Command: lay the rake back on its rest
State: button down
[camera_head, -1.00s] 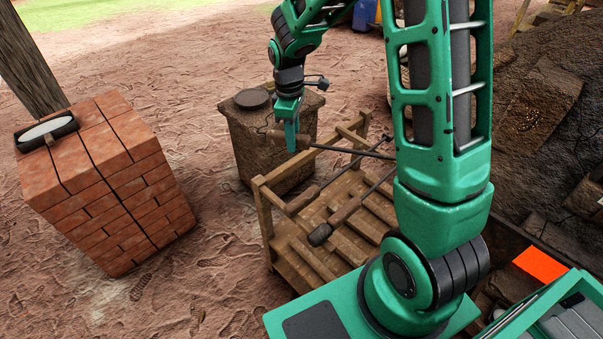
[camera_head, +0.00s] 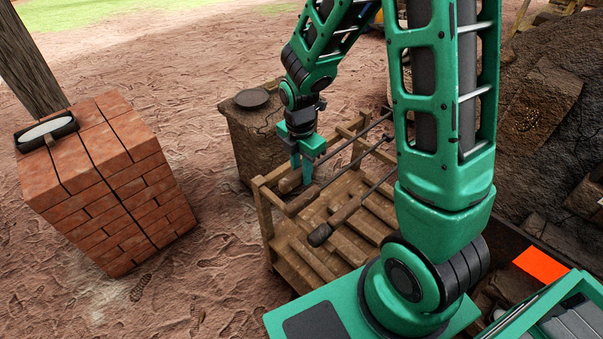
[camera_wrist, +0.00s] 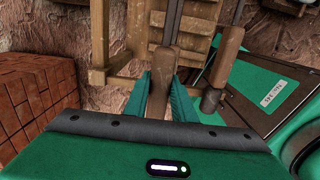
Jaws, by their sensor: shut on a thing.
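My gripper (camera_head: 303,177) is shut on the wooden handle of the rake (camera_head: 289,182), over the near left end of the wooden rest (camera_head: 257,200). In the wrist view the rake's handle (camera_wrist: 160,75) lies between the fingers (camera_wrist: 160,98), and its dark rod runs away from me, up the picture. In the head view the rod slants to the upper right over the rest. I cannot tell whether the handle touches the rail.
A brick stack (camera_head: 105,185) with a black-rimmed oval object (camera_head: 46,131) on top stands at left. A mud-brown block (camera_head: 245,135) with a dark round lid (camera_head: 252,97) stands behind the rest. My base is close on the right. Bare earth lies between bricks and rest.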

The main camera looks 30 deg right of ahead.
jog(key=w+a+f, duration=0.2)
jog(key=w+f, duration=0.4)
jog(key=w, duration=0.2)
jog(key=shift+a+f, duration=0.25)
jog(key=shift+a, duration=0.05)
dwell(0.5)
jog(key=shift+a+f, duration=0.1)
jog(key=shift+f, duration=1.45)
dwell(1.1)
jog(key=c, duration=1.5)
grip_release()
jog(key=shift+o, duration=0.5)
